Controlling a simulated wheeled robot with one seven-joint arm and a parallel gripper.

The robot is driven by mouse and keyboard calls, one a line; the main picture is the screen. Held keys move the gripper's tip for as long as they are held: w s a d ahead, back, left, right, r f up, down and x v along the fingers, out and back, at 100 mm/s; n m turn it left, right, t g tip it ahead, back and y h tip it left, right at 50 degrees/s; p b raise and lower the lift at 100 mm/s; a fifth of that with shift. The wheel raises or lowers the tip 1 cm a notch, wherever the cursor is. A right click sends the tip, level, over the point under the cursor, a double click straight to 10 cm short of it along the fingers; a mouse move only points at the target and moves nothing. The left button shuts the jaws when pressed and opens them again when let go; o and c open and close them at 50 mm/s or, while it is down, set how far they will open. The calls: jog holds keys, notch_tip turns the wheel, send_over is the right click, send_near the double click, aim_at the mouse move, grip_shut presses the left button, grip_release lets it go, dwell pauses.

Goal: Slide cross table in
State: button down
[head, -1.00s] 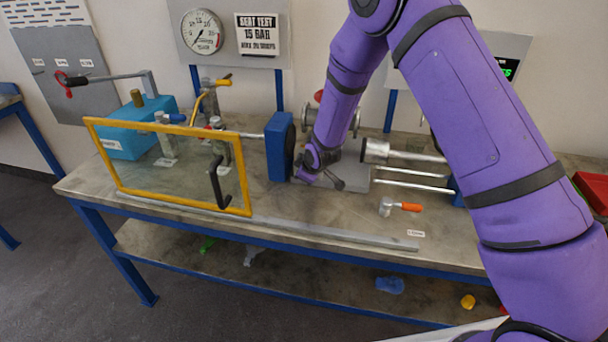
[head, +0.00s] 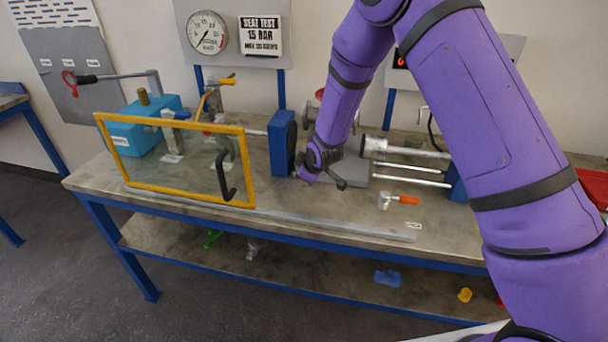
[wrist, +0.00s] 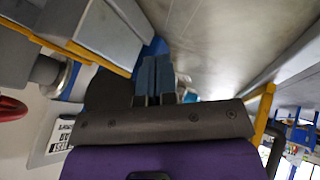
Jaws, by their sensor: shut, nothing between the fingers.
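The grey slab-like table (head: 353,172) lies on the bench between the blue upright block (head: 283,143) and the steel rods; I take it to be the cross table. My purple wrist covers its left part. My gripper (wrist: 154,78) shows in the wrist view with its blue-grey fingers together and nothing between them. Grey blocks with a yellow edge (wrist: 112,38) are to the left of the fingers there. In the head view the fingertips are hidden by my wrist, low beside the blue block. I cannot tell whether they touch the table.
A yellow-framed clear guard (head: 180,165) with a black handle stands at the bench's left front. A steel cylinder (head: 374,147) and rods lie to the right. The front strip of the bench (head: 340,208) is mostly clear.

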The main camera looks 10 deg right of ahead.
jog(key=s+d+r+m, duration=0.2)
jog(key=s+d+r, duration=0.25)
jog(key=r, duration=0.45)
jog(key=s+d+r+m+h, duration=0.1)
jog(key=s+d+r+m, duration=0.1)
jog(key=s+d+r, duration=0.5)
jog(key=s+d+r+m, duration=0.2)
jog(key=s+r, duration=0.2)
jog(key=r, duration=0.8)
jog(key=s+d+r+m, duration=0.2)
jog(key=s+r, duration=0.1)
jog(key=s, duration=0.5)
jog(key=s+d+r+m+g+h, duration=0.1)
jog(key=s+d+r+m, duration=0.1)
jog(key=s, duration=0.7)
jog(key=s+d+r+m, duration=0.2)
jog(key=s+d+r, duration=0.1)
jog(key=s, duration=0.6)
jog(key=shift+r+m+g, duration=0.4)
